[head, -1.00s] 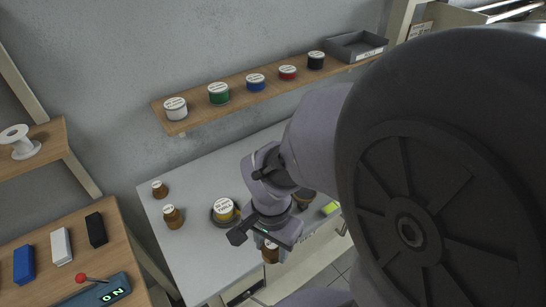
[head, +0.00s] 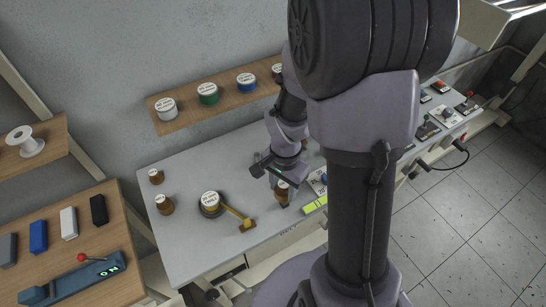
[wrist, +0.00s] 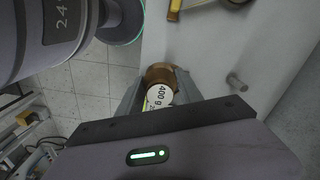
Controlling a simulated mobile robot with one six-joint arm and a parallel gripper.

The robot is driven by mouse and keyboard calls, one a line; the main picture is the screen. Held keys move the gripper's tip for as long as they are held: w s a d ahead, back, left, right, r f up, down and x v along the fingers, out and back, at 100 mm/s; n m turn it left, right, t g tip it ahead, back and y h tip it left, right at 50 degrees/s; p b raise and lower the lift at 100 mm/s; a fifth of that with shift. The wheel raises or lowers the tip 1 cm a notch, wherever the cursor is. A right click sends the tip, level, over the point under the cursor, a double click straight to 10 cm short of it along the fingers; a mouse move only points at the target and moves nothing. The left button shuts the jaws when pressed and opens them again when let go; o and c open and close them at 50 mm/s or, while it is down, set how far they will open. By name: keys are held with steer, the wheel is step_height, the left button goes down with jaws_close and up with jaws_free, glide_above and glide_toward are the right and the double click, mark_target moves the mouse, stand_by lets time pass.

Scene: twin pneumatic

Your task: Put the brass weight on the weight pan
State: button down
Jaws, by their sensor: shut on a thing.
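A brown-gold brass weight (head: 282,191) with a white top label is between the fingers of my gripper (head: 270,170). In the wrist view, the weight (wrist: 161,71) sits between both fingers of my gripper (wrist: 160,88), and its label reads 400 g. My gripper is shut on it, over the front part of the grey bench. A dark round dish (head: 203,213) holds a yellow, white-labelled piece, with a yellow arm (head: 237,216) reaching right to a small block. I cannot tell whether this is the weight pan. My arm hides part of the bench.
Two similar brown weights (head: 156,177) (head: 165,204) stand at the bench's left. A wooden shelf (head: 180,126) with labelled spools runs along the wall. A wooden side table (head: 85,253) with coloured blocks is at left. A grey peg (wrist: 236,82) rises near the gripper in the wrist view.

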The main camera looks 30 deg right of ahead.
mark_target(285, 185)
steer(key=shift+w+d+f, duration=0.1)
steer(key=shift+w+d, duration=0.75)
steer(key=shift+w, duration=0.05)
steer(key=f, duration=0.2)
steer(key=f+b, duration=0.1)
steer(key=shift+w+d+f, duration=0.2)
steer(key=shift+w+f, duration=0.1)
steer(key=shift+s, duration=0.1)
